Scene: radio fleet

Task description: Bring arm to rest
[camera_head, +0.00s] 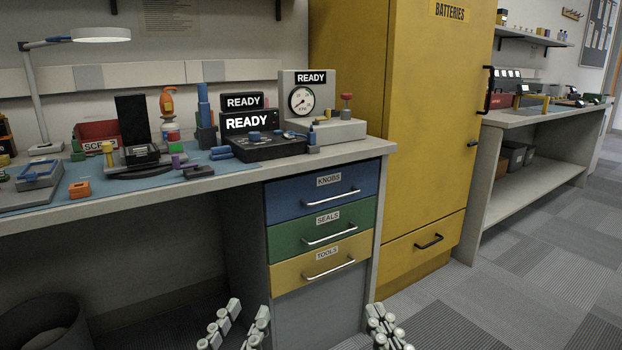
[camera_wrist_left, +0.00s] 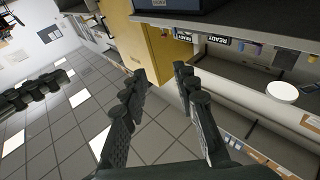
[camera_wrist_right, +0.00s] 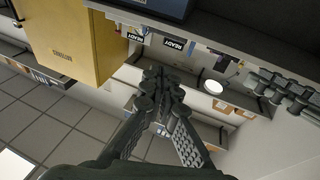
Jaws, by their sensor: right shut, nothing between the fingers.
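My left gripper (camera_head: 240,318) shows at the bottom middle of the head view, in front of the drawer unit. Its fingers stand apart and nothing is between them; the gap also shows in the left wrist view (camera_wrist_left: 160,72). My right gripper (camera_head: 378,322) is at the bottom edge of the head view, to the right of the left one. In the right wrist view (camera_wrist_right: 160,78) its fingers meet and hold nothing. Both grippers are low, below the workbench top, and neither appears to touch anything. Most of both arms is out of the head view.
The workbench (camera_head: 133,208) carries radio parts, a lamp (camera_head: 100,35) and a gauge (camera_head: 302,100). Its blue (camera_head: 285,208), green (camera_head: 290,240) and yellow (camera_head: 290,274) drawers look shut. A yellow cabinet (camera_head: 415,110) stands right of it. Floor (camera_head: 530,255) is clear at the right.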

